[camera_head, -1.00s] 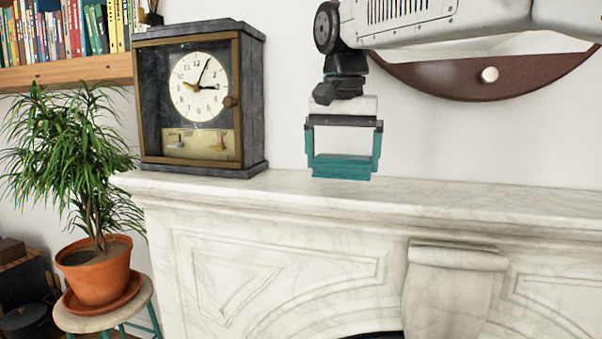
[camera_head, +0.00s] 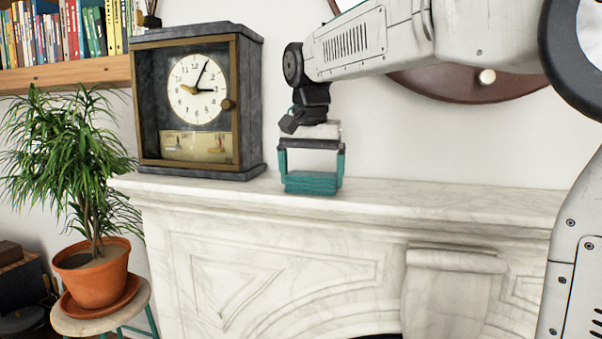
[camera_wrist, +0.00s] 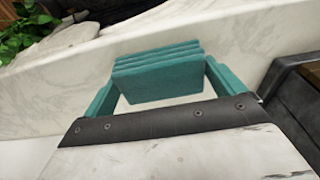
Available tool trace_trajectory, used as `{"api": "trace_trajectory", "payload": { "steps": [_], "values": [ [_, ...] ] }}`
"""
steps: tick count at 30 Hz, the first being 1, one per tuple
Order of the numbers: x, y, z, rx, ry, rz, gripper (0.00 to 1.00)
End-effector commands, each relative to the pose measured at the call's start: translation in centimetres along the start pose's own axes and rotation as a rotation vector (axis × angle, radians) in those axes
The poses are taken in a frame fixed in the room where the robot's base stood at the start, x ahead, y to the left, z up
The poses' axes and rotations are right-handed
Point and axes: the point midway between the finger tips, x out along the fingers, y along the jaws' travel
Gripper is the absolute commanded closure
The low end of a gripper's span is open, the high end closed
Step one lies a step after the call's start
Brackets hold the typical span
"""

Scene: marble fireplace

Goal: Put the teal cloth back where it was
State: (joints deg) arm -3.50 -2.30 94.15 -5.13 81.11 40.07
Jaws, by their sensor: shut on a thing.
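The teal cloth (camera_head: 311,184) is a small folded stack with layered edges. My gripper (camera_head: 312,178) has teal fingers and is shut on the cloth, one finger at each end. In the head view the cloth is low at the front part of the marble mantel shelf (camera_head: 420,199), right of the clock. I cannot tell whether it touches the marble. In the wrist view the cloth (camera_wrist: 158,75) lies between the two fingers of my gripper (camera_wrist: 160,80), with pale marble beyond it.
The dark mantel clock (camera_head: 197,95) stands just left of my gripper; its edge shows at the right of the wrist view (camera_wrist: 300,95). A potted plant (camera_head: 92,280) sits on a stool at left. The shelf to the right is clear. A round brown-rimmed object (camera_head: 450,84) hangs behind my arm.

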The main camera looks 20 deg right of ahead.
Motion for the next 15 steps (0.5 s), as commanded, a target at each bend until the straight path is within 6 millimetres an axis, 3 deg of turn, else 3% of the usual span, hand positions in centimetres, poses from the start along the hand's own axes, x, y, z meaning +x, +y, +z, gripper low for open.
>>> {"api": "trace_trajectory", "payload": {
  "steps": [2,3,11,15],
  "values": [
    [0.2,0.0,0.0,0.000,0.000,0.000,0.24],
    [0.2,0.0,0.0,0.001,0.000,0.000,0.00],
    [0.0,0.1,-0.1,0.001,0.000,0.000,0.00],
    [-1.5,0.0,-0.1,0.001,0.002,-0.002,0.00]
  ]
}}
